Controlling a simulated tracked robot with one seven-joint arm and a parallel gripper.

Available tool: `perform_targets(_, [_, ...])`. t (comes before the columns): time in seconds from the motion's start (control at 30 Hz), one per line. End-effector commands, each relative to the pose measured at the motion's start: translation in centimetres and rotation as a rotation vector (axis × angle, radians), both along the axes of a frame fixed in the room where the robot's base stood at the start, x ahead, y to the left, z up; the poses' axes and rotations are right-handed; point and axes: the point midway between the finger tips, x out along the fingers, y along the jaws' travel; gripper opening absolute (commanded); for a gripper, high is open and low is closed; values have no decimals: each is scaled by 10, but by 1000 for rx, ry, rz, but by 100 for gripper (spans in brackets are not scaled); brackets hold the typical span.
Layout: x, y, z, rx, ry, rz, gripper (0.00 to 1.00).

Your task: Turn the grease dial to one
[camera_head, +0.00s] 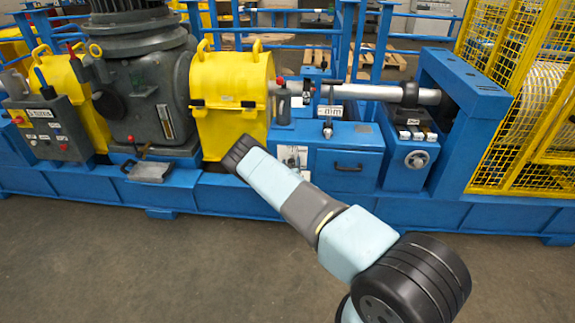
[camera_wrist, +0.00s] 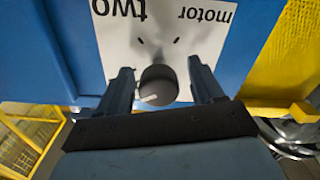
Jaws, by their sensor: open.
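The grease dial (camera_wrist: 158,86) is a dark round knob with a short white pointer line, seen in the wrist view on a white label plate (camera_wrist: 160,45). The plate appears upside down there, with "two" at the upper left and "motor" at the upper right. The white line lies at the knob's lower left. My gripper (camera_wrist: 160,67) is open, with one finger on each side of the knob and visible gaps between.
A yellow guard (camera_head: 232,105) stands left of the label. A grey control box (camera_head: 47,130) is at far left. The floor in front is clear.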

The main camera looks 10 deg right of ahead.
Motion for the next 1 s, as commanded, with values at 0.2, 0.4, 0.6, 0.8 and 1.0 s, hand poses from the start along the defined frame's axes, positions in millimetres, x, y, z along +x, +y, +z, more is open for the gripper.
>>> perform_targets(0.2, [1,0,0,0,1,0,67])
perform_targets(0.4, [1,0,0,0,1,0,54])
perform_targets(0.6, [1,0,0,0,1,0,35])
perform_targets(0.8, [1,1,-1,1,1,2,16])
perform_targets(1.0, [1,2,-1,2,1,3,13])
